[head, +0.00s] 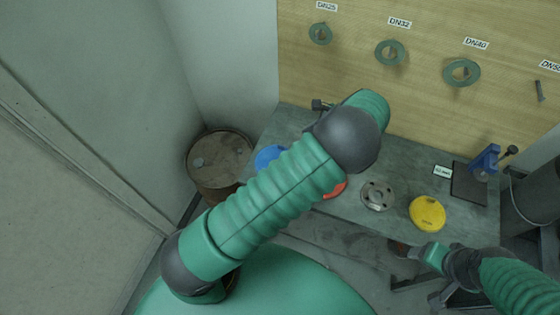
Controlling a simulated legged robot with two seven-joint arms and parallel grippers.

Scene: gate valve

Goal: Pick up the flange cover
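Round coloured covers lie on the grey workbench (289,119). A yellow one (427,212) is fully visible at the right. A blue one (268,157) and a red one (338,190) are partly hidden by my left arm. A grey metal flange with bolt holes (377,195) lies between the red and yellow ones. I cannot tell which is the flange cover meant.
A wooden board behind the bench holds green gasket rings, including DN25 (320,34), DN32 (390,52) and DN40 (461,73). A blue vise-like tool (485,160) stands at the bench's right end, beside a dark plate (468,185). A rusty drum (218,165) stands left of the bench.

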